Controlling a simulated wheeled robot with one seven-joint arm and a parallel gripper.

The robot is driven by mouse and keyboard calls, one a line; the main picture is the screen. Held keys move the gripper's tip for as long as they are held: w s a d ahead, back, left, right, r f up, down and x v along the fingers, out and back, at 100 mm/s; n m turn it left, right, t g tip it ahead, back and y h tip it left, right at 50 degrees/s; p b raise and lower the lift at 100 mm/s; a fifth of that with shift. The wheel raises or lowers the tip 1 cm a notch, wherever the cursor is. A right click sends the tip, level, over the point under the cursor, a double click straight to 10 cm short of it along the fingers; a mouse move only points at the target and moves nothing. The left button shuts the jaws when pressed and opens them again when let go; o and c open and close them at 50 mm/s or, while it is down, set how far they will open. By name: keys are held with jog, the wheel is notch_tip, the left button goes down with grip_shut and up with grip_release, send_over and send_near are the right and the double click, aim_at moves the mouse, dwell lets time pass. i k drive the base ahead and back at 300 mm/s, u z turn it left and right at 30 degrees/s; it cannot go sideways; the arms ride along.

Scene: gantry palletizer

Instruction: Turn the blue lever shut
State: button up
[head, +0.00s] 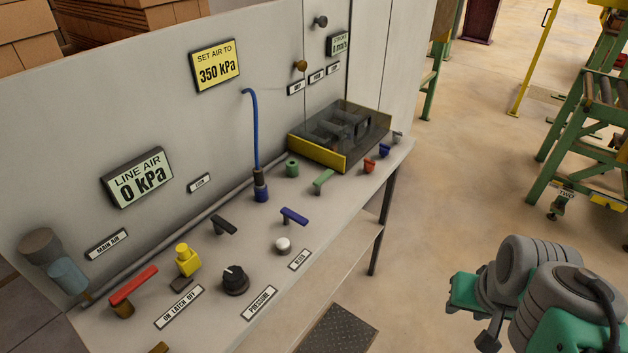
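The blue lever (294,216) is a short dark-blue bar on a small post on the sloping bench panel. It lies slanted, its right end lower in the picture, above and to the right of a white round button (283,245) marked BLEED. Whether this position is open or shut I cannot tell. My arm's grey and green links show at the lower right, beyond the bench's front edge and well apart from the lever. My gripper fingers do not show.
A red lever (133,286), black lever (222,226) and green lever (323,181) share the bench (330,240). A blue hose (252,130) rises behind the blue lever. A clear-topped box (345,133) stands at the back right. LINE AIR (139,178) reads 0 kPa.

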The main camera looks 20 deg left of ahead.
aim_at(288, 214)
jog(key=i, duration=0.4)
jog(key=u, duration=2.35)
jog(key=i, duration=0.5)
